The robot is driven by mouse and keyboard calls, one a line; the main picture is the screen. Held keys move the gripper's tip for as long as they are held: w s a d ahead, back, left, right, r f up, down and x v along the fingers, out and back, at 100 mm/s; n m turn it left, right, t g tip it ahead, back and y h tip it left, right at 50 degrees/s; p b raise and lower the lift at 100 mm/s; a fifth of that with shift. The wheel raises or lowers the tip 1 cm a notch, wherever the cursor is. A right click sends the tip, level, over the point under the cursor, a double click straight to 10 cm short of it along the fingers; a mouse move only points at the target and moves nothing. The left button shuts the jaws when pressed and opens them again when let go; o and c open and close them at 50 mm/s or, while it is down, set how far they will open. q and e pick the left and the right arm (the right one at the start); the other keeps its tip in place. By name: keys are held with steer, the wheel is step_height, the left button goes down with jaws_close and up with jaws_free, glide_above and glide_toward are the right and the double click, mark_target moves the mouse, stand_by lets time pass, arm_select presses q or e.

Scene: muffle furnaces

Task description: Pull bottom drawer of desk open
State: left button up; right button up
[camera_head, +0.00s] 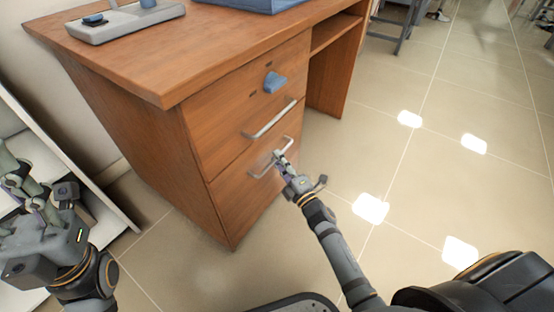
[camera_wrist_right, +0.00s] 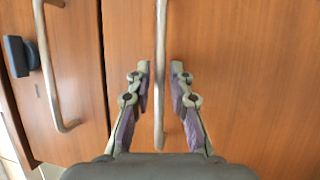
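The wooden desk (camera_head: 140,60) has a column of drawers on its near side. The bottom drawer (camera_head: 232,208) looks flush with the desk front, and its silver bar handle (camera_head: 258,172) is partly hidden by my right gripper (camera_head: 280,158). In the right wrist view, that handle (camera_wrist_right: 160,70) runs between the two fingers of my right gripper (camera_wrist_right: 159,88). The fingers are apart, with a gap on each side of the bar.
The drawer above has its own bar handle (camera_head: 270,120) and a blue knob (camera_head: 274,82). A grey device (camera_head: 125,20) and a blue box (camera_head: 245,3) are on the desktop. A white shelf unit (camera_head: 112,212) stands at left. The tiled floor (camera_head: 410,185) at right is clear.

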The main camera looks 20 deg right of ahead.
steer(key=shift+w+a+r, duration=0.1)
steer(key=shift+w+a, duration=0.05)
steer(key=shift+w, duration=0.5)
jaws_close()
steer(key=shift+s, duration=0.15)
